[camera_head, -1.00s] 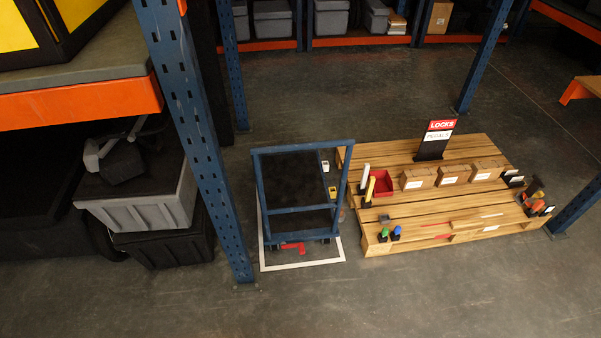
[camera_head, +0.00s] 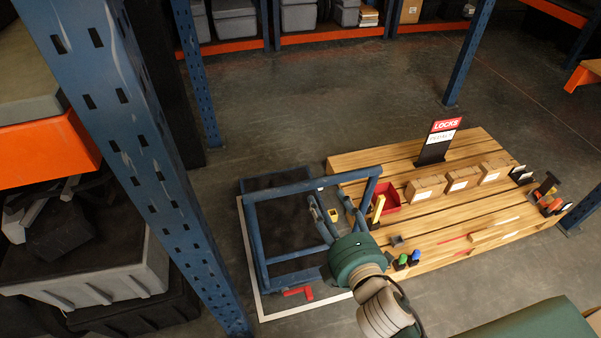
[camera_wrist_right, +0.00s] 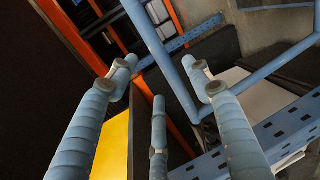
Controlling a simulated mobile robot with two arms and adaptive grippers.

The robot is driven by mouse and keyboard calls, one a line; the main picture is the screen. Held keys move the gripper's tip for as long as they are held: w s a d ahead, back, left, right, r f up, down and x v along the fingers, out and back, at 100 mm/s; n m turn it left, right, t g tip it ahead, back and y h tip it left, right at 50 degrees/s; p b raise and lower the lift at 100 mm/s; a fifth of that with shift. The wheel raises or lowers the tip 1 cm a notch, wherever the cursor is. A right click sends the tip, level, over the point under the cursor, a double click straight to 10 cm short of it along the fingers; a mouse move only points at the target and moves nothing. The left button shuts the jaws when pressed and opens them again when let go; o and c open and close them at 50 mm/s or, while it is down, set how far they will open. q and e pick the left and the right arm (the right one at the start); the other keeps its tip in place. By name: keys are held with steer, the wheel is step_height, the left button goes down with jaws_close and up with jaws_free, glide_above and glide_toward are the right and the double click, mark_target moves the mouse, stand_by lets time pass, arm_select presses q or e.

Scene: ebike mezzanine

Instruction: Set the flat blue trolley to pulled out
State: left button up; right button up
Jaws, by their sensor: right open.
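The flat blue trolley (camera_head: 249,222) stands on a white floor outline (camera_head: 250,270), left of the pallet. Its upright blue tube frame rises over a dark deck. My right gripper (camera_head: 333,207) is over the trolley's right side, near the frame's tubes, and hides part of them. In the right wrist view its fingers (camera_wrist_right: 160,75) are spread with nothing between them. Blue trolley tubes (camera_wrist_right: 178,78) cross beyond the fingertips; I cannot tell whether any finger touches them. My left gripper is out of view.
A wooden pallet (camera_head: 450,205) with small boxes and a red bin (camera_head: 386,197) is close on the right. A blue rack post (camera_head: 150,170) stands at left, beside grey and black crates (camera_head: 100,275). A red piece (camera_head: 298,291) lies at the trolley's front. Floor behind is open.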

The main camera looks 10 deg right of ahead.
mark_target(317, 184)
steer(key=x, duration=0.2)
steer(key=p+x, duration=0.1)
steer(key=x, duration=0.1)
steer(key=shift+w+d+r, duration=0.1)
steer(key=shift+w+r, duration=0.1)
steer(key=shift+r, duration=0.1)
steer(key=x, duration=0.4)
steer(key=shift+w+f, duration=0.15)
steer(key=shift+w, duration=0.05)
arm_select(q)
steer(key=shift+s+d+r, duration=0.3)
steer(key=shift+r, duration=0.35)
arm_select(e)
steer(key=shift+x, duration=0.75)
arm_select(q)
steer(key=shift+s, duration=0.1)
arm_select(e)
steer(key=shift+c, duration=0.5)
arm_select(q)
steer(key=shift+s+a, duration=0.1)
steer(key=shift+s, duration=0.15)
arm_select(e)
jaws_close()
